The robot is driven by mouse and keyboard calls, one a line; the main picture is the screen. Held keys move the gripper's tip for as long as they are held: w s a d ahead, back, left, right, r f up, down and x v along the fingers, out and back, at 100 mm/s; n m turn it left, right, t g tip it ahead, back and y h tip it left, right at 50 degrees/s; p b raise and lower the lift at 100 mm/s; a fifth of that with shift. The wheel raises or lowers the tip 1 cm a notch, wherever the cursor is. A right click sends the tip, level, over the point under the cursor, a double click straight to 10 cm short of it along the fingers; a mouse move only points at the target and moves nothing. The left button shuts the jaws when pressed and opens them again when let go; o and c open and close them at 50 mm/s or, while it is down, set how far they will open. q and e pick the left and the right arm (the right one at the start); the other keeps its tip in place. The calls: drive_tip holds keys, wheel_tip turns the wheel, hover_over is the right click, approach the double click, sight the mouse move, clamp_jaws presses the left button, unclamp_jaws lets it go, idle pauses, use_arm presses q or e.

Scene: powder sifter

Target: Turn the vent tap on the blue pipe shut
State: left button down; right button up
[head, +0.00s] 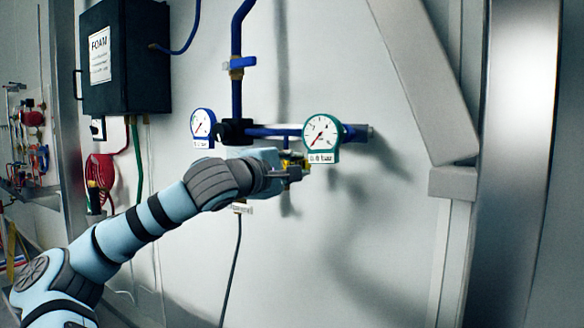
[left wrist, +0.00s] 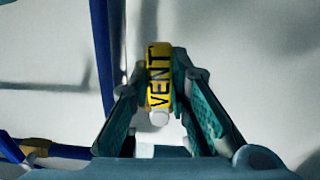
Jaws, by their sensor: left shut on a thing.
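The vent tap has a yellow handle marked "VENT" (left wrist: 159,88). In the left wrist view it stands nearly upright between the fingers, with a pale round end at its bottom. My right gripper is in neither view.
A blue-rimmed gauge (head: 202,124) and a green-rimmed gauge (head: 321,134) sit just above my left gripper, on either side. A blue tap (head: 240,63) is on the upright pipe above. A black "FOAM" box (head: 125,58) hangs at upper left.

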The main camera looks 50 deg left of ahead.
use_arm(q)
drive_tip(key=shift+d+f+m+b, duration=0.15)
drive_tip(key=shift+f+m+b, duration=0.15)
drive_tip(key=shift+f+m, duration=0.25)
drive_tip(key=shift+w, duration=0.1)
